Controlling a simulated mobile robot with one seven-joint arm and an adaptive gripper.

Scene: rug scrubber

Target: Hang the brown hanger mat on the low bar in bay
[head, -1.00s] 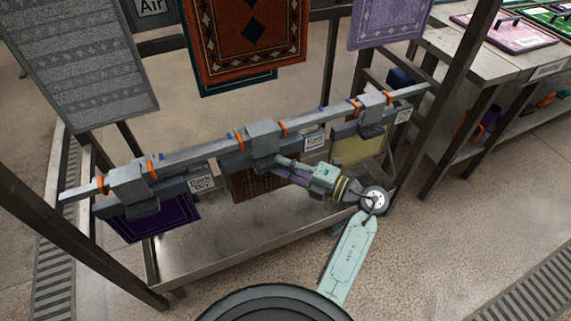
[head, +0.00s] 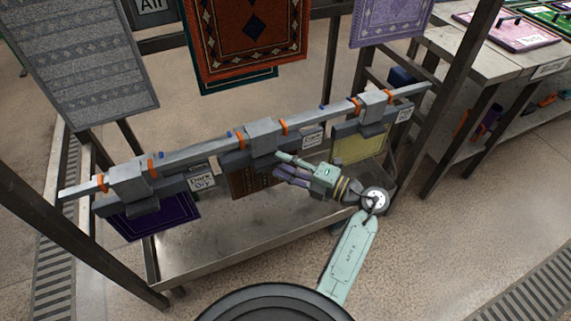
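The brown mat (head: 247,184) hangs in the middle bay below the low bar (head: 210,144). A grey hanger block (head: 264,137) sits on the bar above it, and part of the mat is hidden behind my gripper. My gripper (head: 277,165) is just right of the brown mat and in front of it. Its two fingers are spread apart with nothing seen between them.
A purple mat (head: 155,216) hangs in the left bay and a yellow-green mat (head: 358,147) in the right bay. Orange clips and small signs line the bar. A metal tray (head: 235,254) lies below. Patterned mats hang above, and tables stand at right.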

